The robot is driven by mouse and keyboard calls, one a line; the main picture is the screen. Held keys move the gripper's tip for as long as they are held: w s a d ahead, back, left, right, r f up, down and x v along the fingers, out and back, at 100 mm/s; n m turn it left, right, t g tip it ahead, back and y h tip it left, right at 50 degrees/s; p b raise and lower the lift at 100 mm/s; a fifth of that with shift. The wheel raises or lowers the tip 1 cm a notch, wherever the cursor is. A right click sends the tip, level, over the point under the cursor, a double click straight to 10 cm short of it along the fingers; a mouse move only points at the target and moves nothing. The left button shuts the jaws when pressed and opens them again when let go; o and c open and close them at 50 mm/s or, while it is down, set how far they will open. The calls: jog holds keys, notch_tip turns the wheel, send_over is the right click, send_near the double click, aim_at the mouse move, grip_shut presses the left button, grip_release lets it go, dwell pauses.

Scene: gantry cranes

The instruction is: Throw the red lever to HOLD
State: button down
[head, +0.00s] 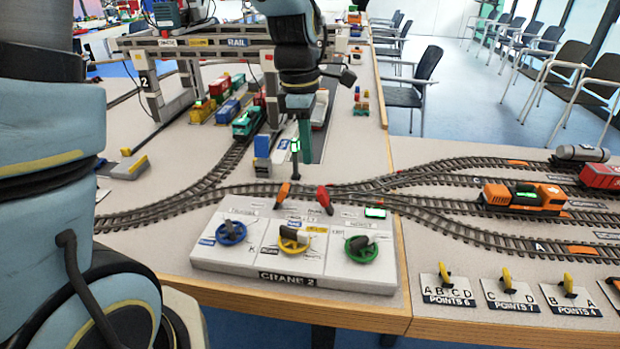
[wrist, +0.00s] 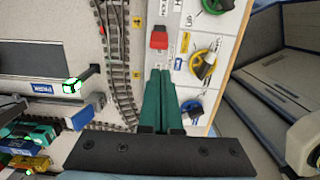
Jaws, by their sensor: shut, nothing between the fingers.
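The red lever (head: 325,199) stands on the back edge of the white CRANE 2 panel (head: 290,278), to the right of an orange lever (head: 283,194). The small labels by it are too small to read surely. In the wrist view the red lever (wrist: 158,39) shows just beyond my fingertips, apart from them. My gripper (head: 306,148) points down with its teal fingers together and empty, above and behind the panel in the head view. It also shows in the wrist view (wrist: 160,75). The orange lever does not show in the wrist view.
The panel carries a blue wheel (head: 231,232), a yellow wheel (head: 294,239) and a green wheel (head: 361,249) with grey handles. A small green-lit post (head: 294,158) stands behind the levers. Model tracks with an orange locomotive (head: 525,198) run to the right. The gantry crane (head: 200,43) stands behind.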

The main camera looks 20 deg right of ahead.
aim_at(324, 193)
jog(key=f, duration=0.6)
jog(key=f+p, duration=0.1)
jog(key=f, duration=0.2)
jog(key=shift+s+d+f, duration=0.2)
jog(key=shift+d+f, duration=0.15)
jog(key=shift+s+d+r+t+y+p, duration=0.3)
jog(key=shift+d+t+y+p, duration=0.1)
jog(key=shift+y+p, duration=0.3)
jog(key=shift+s+d+r+p, duration=0.1)
jog(key=shift+d+r+p, duration=0.1)
jog(key=shift+p, duration=0.3)
jog(key=shift+s+d+r+t+y+p, duration=0.2)
jog(key=shift+s+d+t+y+p, duration=0.15)
jog(key=shift+d+t+y+p, duration=0.35)
jog(key=shift+s+d+r+t+y+p, duration=0.15)
jog(key=shift+d+t+y+p, duration=0.1)
jog(key=shift+y+p, duration=0.2)
jog(key=shift+s+d+t+y+p, duration=0.15)
jog(key=shift+t+y+p, duration=0.1)
jog(key=shift+y+p, duration=0.2)
jog(key=shift+s+d+t+y, duration=0.3)
jog(key=shift+d+y, duration=0.1)
jog(key=shift+y, duration=0.3)
jog(key=shift+w+a, duration=0.1)
jog(key=shift+p, duration=0.3)
